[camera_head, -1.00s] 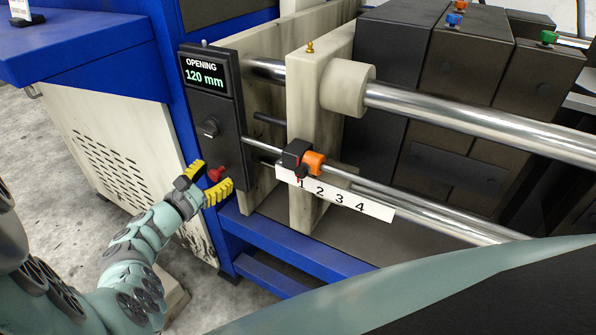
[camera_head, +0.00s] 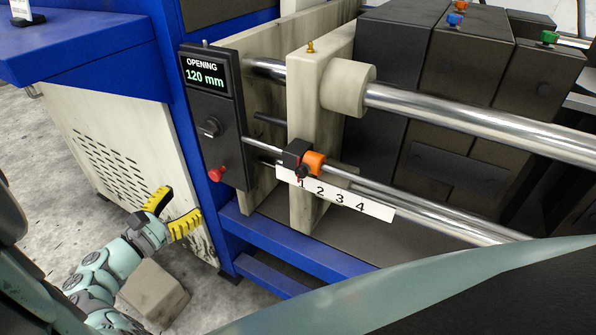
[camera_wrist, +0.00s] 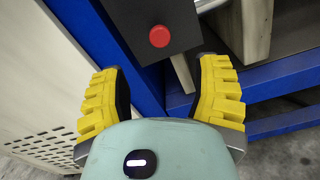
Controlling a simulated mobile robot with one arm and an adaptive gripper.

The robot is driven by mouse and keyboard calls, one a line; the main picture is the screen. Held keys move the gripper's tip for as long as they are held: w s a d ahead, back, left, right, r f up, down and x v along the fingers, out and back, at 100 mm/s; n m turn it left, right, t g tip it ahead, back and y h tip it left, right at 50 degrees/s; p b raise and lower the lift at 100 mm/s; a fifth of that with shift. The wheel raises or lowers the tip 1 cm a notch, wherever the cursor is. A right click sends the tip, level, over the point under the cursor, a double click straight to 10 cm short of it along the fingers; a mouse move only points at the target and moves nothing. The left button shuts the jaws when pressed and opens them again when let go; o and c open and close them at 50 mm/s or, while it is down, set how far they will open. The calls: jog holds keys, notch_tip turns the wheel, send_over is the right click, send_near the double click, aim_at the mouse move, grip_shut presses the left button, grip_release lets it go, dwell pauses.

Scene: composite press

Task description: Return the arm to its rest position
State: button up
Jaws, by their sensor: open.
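My gripper (camera_head: 178,212) is open and empty, with yellow padded fingers, at the lower left in the head view. It is apart from the machine's dark control panel (camera_head: 222,150), below and to the left of the red button (camera_head: 217,174). In the wrist view, my gripper (camera_wrist: 162,95) shows its two fingers spread wide with nothing between them. The red button (camera_wrist: 159,36) lies ahead, beyond the fingertips. The panel's display reads "OPENING 120 mm".
A blue frame (camera_head: 290,270) and a pale vented side panel (camera_head: 110,135) stand near my gripper. Steel rods (camera_head: 470,125), an orange clamp (camera_head: 314,164) and a numbered scale (camera_head: 335,196) extend right. A grey block (camera_head: 155,290) is on the floor below. Open floor shows at left.

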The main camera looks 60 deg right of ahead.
jog(key=shift+a, duration=0.9)
